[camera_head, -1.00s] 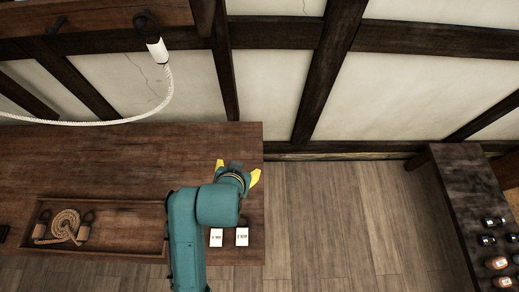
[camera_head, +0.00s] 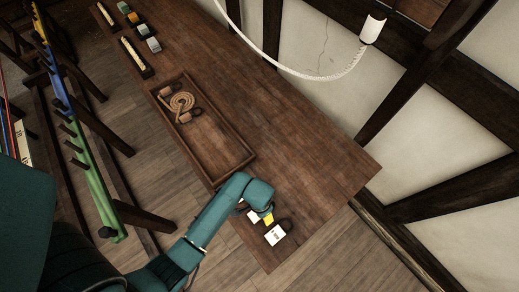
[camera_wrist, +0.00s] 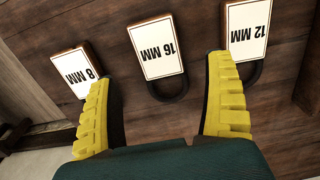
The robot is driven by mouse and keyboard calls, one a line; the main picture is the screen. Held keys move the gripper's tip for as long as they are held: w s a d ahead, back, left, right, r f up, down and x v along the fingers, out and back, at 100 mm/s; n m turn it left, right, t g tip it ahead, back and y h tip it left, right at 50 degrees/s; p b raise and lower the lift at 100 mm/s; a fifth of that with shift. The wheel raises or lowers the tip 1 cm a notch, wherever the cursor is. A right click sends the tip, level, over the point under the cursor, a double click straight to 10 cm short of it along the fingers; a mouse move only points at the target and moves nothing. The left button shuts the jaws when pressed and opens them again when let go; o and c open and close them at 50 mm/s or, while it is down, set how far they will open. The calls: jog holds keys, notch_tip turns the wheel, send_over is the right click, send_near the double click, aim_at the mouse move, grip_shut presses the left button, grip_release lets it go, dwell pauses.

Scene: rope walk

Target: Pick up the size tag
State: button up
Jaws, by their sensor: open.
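Three white-faced size tags with wooden backs and dark loops lie on the bench. In the wrist view, the 16 MM tag (camera_wrist: 158,48) lies ahead of the gap between my fingers. The 8 MM tag (camera_wrist: 77,72) is at the left, partly behind the left finger, and the 12 MM tag (camera_wrist: 249,30) is at the upper right. My gripper (camera_wrist: 160,75) is open and empty, with its yellow fingers apart. In the head view, my gripper (camera_head: 268,218) is low over the bench end. One tag (camera_head: 276,235) shows beside it; others are partly hidden by my arm.
The wooden bench (camera_head: 320,160) has free room beyond the tags. A shallow tray (camera_head: 226,133) holds a coiled rope (camera_head: 182,102). Small blocks (camera_head: 140,30) stand at the bench's far end. A white rope (camera_head: 310,76) hangs above. A coloured rack (camera_head: 80,130) stands left.

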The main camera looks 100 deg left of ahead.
notch_tip(320, 180, down, 4)
jog(key=shift+f+b, duration=0.25)
jog(key=shift+b, duration=0.05)
jog(key=c, duration=1.3)
jog(key=shift+o, duration=0.2)
